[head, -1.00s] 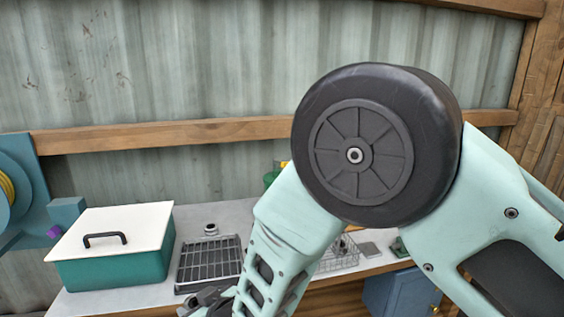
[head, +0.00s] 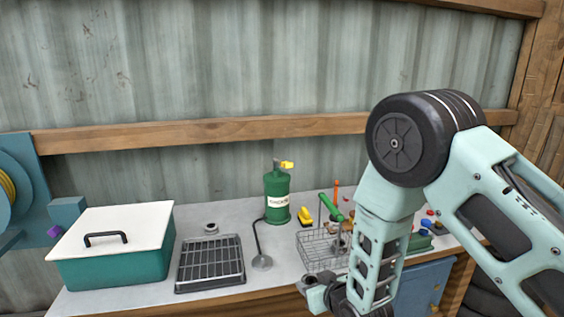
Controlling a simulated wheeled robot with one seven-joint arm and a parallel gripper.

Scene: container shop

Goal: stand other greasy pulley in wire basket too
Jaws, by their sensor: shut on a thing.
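The wire basket (head: 312,260) stands on the bench right of centre, partly behind my forearm. Brownish and grey round shapes show at its right side, too small and covered to name surely. My gripper (head: 309,288) is low in the picture, in front of the basket and outside it. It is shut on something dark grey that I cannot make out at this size. A small grey ring-like part (head: 211,228) sits on the bench behind the rack; I cannot tell if it is a pulley.
A black slatted rack (head: 210,264) lies left of the basket, beside a teal tub with a white lid (head: 110,231). A green bottle (head: 277,196) with a hose and a round metal foot (head: 262,263) stands between rack and basket. Small coloured items lie at the right.

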